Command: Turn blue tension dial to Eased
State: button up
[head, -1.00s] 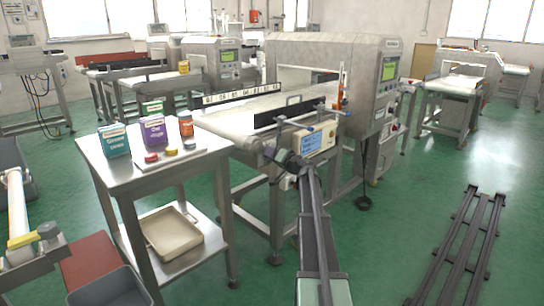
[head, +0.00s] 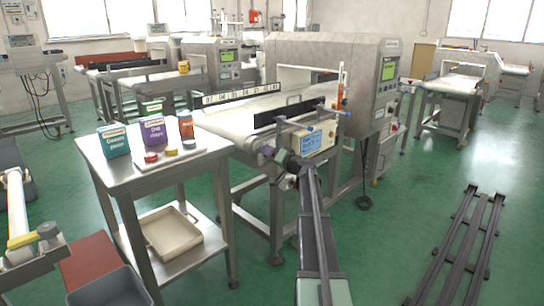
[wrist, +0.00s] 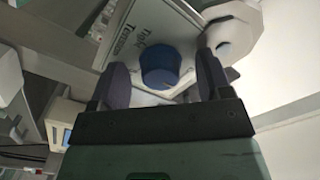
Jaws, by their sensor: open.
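The blue tension dial (wrist: 160,66) shows in the wrist view as a round blue knob on a pale plate (wrist: 150,28). The plate carries printed words that read like "Tight" and "Tension"; I see no "Eased" mark. My gripper (wrist: 163,78) is open, with one dark finger on each side of the dial. Small gaps seem to show beside the dial; I cannot tell whether either finger touches it. In the head view my gripper (head: 277,157) is at the near end of the conveyor (head: 225,118), and the dial cannot be made out there.
A pale control box with a blue screen (head: 314,142) is just right of my gripper. A steel table (head: 150,172) with packets and coloured pucks stands to the left. In the wrist view a white rounded part (wrist: 232,32) is close to the right finger.

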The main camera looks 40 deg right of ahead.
jog(key=s+d, duration=0.1)
jog(key=s, duration=0.9)
jog(key=shift+s+d, duration=0.2)
jog(key=shift+s, duration=0.2)
jog(key=s+a+f+n+g+y, duration=0.1)
jog(key=s+a+f+g, duration=0.25)
jog(key=a, duration=0.45)
jog(key=s+a+f+g+p, duration=0.1)
jog(key=s+a+f+g, duration=0.2)
jog(key=a+f+g, duration=0.35)
jog(key=s+a+f+n+g+y, duration=0.1)
jog(key=s+a+f+g, duration=0.2)
jog(key=a, duration=0.7)
jog(key=s+a+n+g+h+p, duration=0.1)
jog(key=s+a+n+g+h, duration=0.15)
jog(key=s+a, duration=0.7)
jog(key=s+a+n+g+h+p, duration=0.2)
jog(key=s+a+n, duration=0.1)
jog(key=a, duration=1.3)
notch_tip(320, 180, up, 37)
jog(key=d+p, duration=0.1)
jog(key=p, duration=3.6)
jog(key=shift+w, duration=0.15)
